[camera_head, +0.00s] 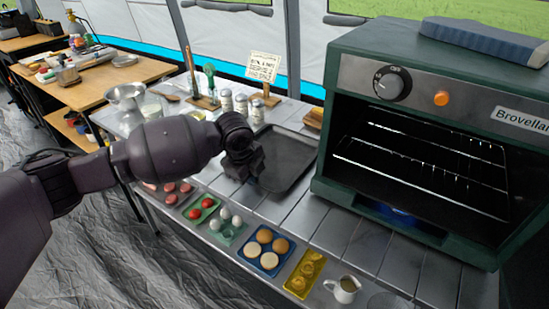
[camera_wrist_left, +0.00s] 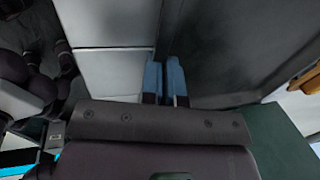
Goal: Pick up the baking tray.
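The baking tray (camera_head: 289,165) is a dark, flat, rimmed tray lying on the metal counter, left of the oven. My left gripper (camera_head: 243,172) is at the tray's left edge. In the left wrist view the gripper's blue finger pads (camera_wrist_left: 165,80) are close together, one on each side of the rim of the dark tray (camera_wrist_left: 235,45). The gripper looks shut on this rim, and the tray looks flat on the counter. The arm and gripper hide part of the tray's left side in the head view. My right gripper is in neither view.
A green oven (camera_head: 430,130) with its front open stands close to the tray's right. Jars (camera_head: 242,106) and a recipe card (camera_head: 263,67) stand behind the tray. A blue tray of buns (camera_head: 266,250), an egg tray (camera_head: 226,225) and a small jug (camera_head: 342,289) line the front edge.

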